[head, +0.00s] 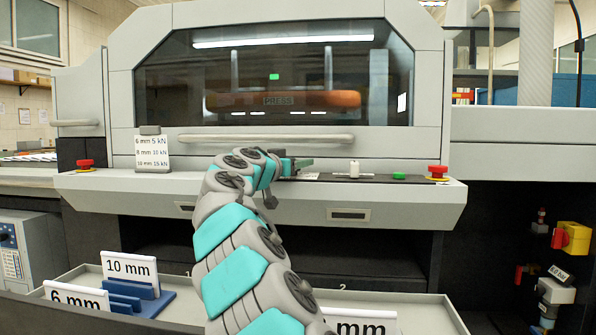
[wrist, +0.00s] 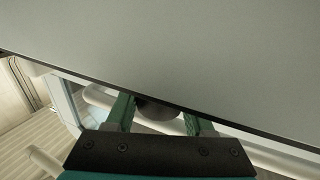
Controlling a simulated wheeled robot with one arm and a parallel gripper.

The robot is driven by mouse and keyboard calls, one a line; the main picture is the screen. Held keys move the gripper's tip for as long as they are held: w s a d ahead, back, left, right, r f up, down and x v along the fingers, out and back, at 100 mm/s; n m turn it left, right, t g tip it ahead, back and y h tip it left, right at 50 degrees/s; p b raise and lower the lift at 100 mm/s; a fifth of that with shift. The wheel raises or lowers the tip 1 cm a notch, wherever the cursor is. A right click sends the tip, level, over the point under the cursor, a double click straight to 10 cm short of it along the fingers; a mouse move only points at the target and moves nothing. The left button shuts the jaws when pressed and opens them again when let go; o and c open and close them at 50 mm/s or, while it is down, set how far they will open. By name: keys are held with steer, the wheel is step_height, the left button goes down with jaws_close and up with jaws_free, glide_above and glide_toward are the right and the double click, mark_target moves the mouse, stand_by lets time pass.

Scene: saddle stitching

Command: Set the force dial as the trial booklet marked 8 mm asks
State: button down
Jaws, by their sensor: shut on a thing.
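The dial's pointer and scale cannot be read; in the head view my gripper hides the dial. A card (head: 152,153) on the press reads 6 mm 5 kN, 8 mm 10 kN, 10 mm 15 kN. A sign ending in "mm" (head: 362,327) is cut off at the bottom, its number hidden.
A tray (head: 419,299) in front holds signs marked 10 mm (head: 129,267) and 6 mm (head: 75,297). A handle bar (head: 265,139) crosses above.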

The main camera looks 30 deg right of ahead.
steer(key=t+y+b, duration=0.1)
steer(key=b, duration=0.1)
steer(key=n+t+b, duration=0.1)
steer(key=shift+w+a+f+n+y+b, duration=0.1)
steer(key=shift+f+n+y+b, duration=0.2)
steer(key=shift+f+y+b, duration=0.1)
steer(key=shift+w+a+r+n+t+y, duration=0.1)
steer(key=shift+r+n+t+y, duration=0.1)
steer(key=shift+n+t+y, duration=0.4)
steer(key=shift+w+a+r+n+t+y, duration=0.1)
steer(key=shift+r+n+t+y, duration=0.1)
steer(key=shift+n+t+y, duration=0.35)
steer(key=n+t+y+p, duration=0.2)
steer(key=y+p, duration=0.1)
steer(key=shift+w+a+r, duration=0.15)
steer(key=shift+a+r, duration=0.05)
steer(key=shift+a, duration=0.1)
steer(key=shift+n+y+p, duration=0.35)
steer(key=shift+y+p, duration=0.1)
steer(key=shift+p, duration=0.2)
steer(key=shift+n+t+y+p, duration=0.3)
steer(key=shift+t+y+p, duration=0.1)
steer(key=shift+p, duration=0.2)
steer(key=shift+f, duration=0.2)
steer(key=shift+c, duration=1.4)
jaws_free()
